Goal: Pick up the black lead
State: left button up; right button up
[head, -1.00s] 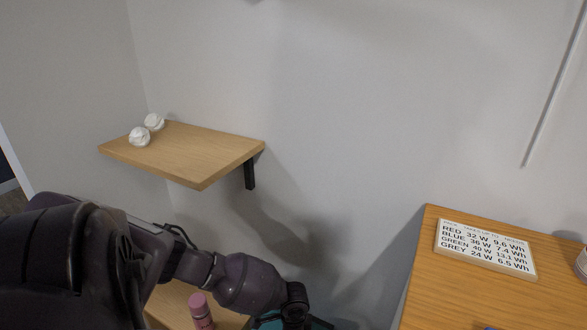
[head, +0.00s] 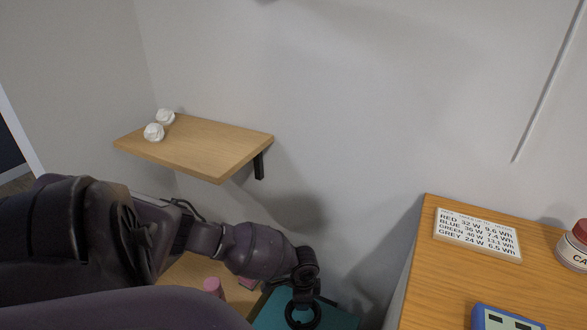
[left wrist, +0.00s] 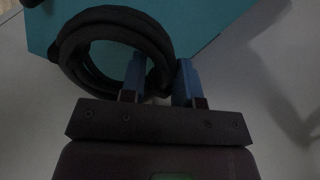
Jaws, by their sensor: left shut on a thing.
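The black lead (left wrist: 72,45) is a thick coil, held between the blue fingers of my left gripper (left wrist: 160,80) in the left wrist view. The fingers close across the right side of the coil, and the rest of the loop sticks out to the left. In the head view the lead shows as a black ring (head: 289,314) under my left wrist, in front of a teal surface. My left gripper's fingers are hard to make out there. My right gripper is not in view.
A teal surface (head: 343,318) lies below the lead. A pink-capped bottle (head: 213,286) stands beside my left arm. A wooden shelf (head: 215,150) holds two white crumpled balls. The wooden table (head: 425,270) at right carries a sign (head: 478,234), a blue device (head: 505,318) and a canister (head: 574,248).

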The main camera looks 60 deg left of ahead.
pick_arm(q)
notch_tip(320, 180, up, 13)
jog(key=p, duration=0.6)
jog(key=shift+p, duration=0.35)
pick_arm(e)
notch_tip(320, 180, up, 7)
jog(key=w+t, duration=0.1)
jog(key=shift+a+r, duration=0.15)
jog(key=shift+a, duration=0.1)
